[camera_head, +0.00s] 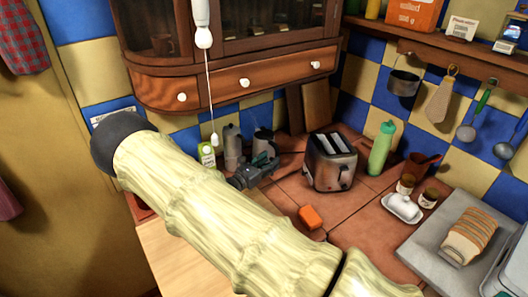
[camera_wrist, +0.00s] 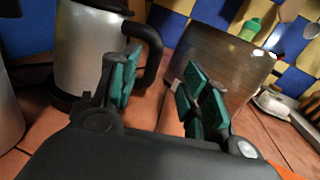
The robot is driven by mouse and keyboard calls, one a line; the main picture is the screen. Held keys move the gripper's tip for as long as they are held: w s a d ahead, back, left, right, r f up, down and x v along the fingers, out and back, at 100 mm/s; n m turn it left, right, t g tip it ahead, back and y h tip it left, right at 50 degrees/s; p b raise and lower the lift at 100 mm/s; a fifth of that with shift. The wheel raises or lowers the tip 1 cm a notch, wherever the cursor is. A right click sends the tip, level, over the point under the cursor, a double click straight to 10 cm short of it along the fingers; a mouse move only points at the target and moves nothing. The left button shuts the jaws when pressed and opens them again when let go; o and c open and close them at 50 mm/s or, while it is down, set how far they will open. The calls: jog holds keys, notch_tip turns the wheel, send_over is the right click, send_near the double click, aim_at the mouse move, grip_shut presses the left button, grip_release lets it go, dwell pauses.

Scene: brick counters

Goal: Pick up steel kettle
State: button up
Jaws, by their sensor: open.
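The steel kettle (camera_head: 263,143) stands upright on the tiled counter in the back corner, its lower part hidden by my gripper (camera_head: 259,166) in the head view. In the wrist view the kettle (camera_wrist: 90,48) is at upper left, a brushed steel body with a black lid and a black handle on its right side. My gripper (camera_wrist: 162,88) is open with green finger pads. The handle shows in the gap between the fingers, nearer the left finger, which overlaps the kettle body in the picture. I cannot tell whether they touch. Nothing is held.
The toaster (camera_head: 331,160) stands right of the kettle, behind the right finger in the wrist view. A steel pot (camera_head: 232,147) and a yellow-green bottle (camera_head: 208,156) stand to the left. A cabinet (camera_head: 240,84) hangs above.

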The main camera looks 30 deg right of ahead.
aim_at(277, 155)
jog(key=w+d+p, duration=0.1)
jog(key=w+d+f+p, duration=0.1)
jog(key=w+d+p, duration=0.1)
jog(key=d, duration=0.1)
jog(key=shift+d+f, duration=0.1)
jog(key=shift+f, duration=0.25)
jog(key=shift+w+d, duration=0.1)
jog(key=shift+d, duration=0.25)
jog(key=shift+d+r, duration=0.2)
jog(key=shift+d, duration=0.1)
jog(key=shift+s+d+r+p, duration=0.2)
jog(key=shift+s+r+p, duration=0.1)
jog(key=shift+s+r, duration=0.25)
jog(key=shift+w+f, duration=0.3)
jog(key=shift+f, duration=0.2)
jog(key=shift+w+f, duration=0.2)
jog(key=shift+c, duration=1.4)
jog(key=c, duration=0.3)
jog(key=shift+s+r, duration=0.3)
grip_shut()
jog(key=shift+w, duration=0.15)
